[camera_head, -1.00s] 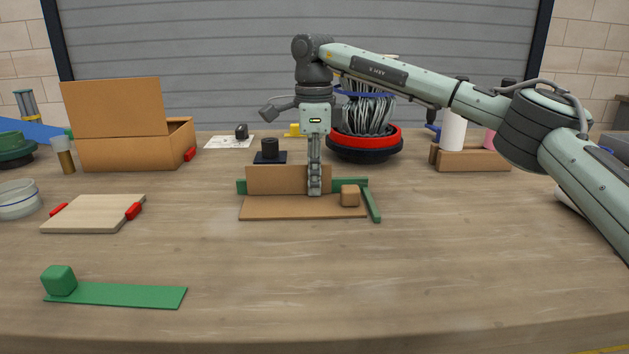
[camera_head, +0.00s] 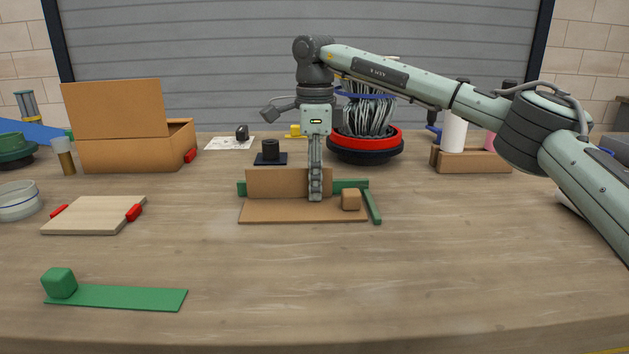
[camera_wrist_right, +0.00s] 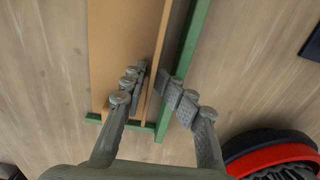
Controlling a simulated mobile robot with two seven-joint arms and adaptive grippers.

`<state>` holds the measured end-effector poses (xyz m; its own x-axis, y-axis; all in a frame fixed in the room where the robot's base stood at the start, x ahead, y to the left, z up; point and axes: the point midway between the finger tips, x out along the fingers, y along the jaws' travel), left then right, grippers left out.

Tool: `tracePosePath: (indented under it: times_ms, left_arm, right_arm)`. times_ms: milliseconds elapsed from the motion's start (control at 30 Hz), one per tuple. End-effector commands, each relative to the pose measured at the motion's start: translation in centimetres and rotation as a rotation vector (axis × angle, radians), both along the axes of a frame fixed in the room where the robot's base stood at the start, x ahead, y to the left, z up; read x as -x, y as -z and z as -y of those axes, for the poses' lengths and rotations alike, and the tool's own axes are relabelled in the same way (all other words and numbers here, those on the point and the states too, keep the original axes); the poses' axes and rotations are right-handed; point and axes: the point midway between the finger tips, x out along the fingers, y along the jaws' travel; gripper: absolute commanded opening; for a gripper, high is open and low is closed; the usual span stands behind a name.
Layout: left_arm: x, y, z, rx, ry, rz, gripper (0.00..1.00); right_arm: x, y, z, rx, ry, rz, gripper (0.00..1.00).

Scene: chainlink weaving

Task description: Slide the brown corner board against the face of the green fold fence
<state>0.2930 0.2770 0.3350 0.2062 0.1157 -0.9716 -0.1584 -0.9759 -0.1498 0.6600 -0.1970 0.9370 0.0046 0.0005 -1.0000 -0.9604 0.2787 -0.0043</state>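The brown corner board (camera_head: 285,211) lies mid-table: a flat base with an upright wall along its back and a small brown block (camera_head: 351,200) on its right end. The green fold fence (camera_head: 350,185) stands behind the wall, with a short arm (camera_head: 373,207) along the right end. In the wrist view a narrow gap seems to show between wall and fence (camera_wrist_right: 193,40). My right gripper (camera_head: 315,197) points down at the wall. In the wrist view its fingers (camera_wrist_right: 158,80) straddle the wall's upper edge, apart and seemingly not clamped. My left gripper is out of view.
A black piece (camera_head: 270,152) and a red-and-black round base holding grey strands (camera_head: 365,145) stand behind the fence. An open cardboard box (camera_head: 130,150) and a wooden board with red clips (camera_head: 95,214) are left. A green strip (camera_head: 130,297) lies front left. The front middle is clear.

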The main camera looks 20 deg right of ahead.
Motion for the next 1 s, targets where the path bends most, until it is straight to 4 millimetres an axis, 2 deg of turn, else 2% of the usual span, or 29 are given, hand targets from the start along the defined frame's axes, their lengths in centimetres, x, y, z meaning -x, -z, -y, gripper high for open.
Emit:
tracePosePath:
  times_ms: [167, 600, 800, 1000]
  left_arm:
    - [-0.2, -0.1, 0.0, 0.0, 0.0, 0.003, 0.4]
    - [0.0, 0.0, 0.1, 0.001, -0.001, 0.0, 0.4]
    - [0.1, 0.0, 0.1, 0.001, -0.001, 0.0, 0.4]
    - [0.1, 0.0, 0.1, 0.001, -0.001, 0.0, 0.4]
  right_arm:
    - [0.0, -1.3, -0.1, -0.001, 0.0, 0.001, 0.29]
    - [0.0, -10.0, -0.1, -0.002, 0.0, 0.004, 0.29]
    - [0.0, -11.9, 0.0, -0.001, 0.001, 0.002, 0.29]
    - [0.0, -12.1, 0.0, -0.001, 0.0, 0.001, 0.29]
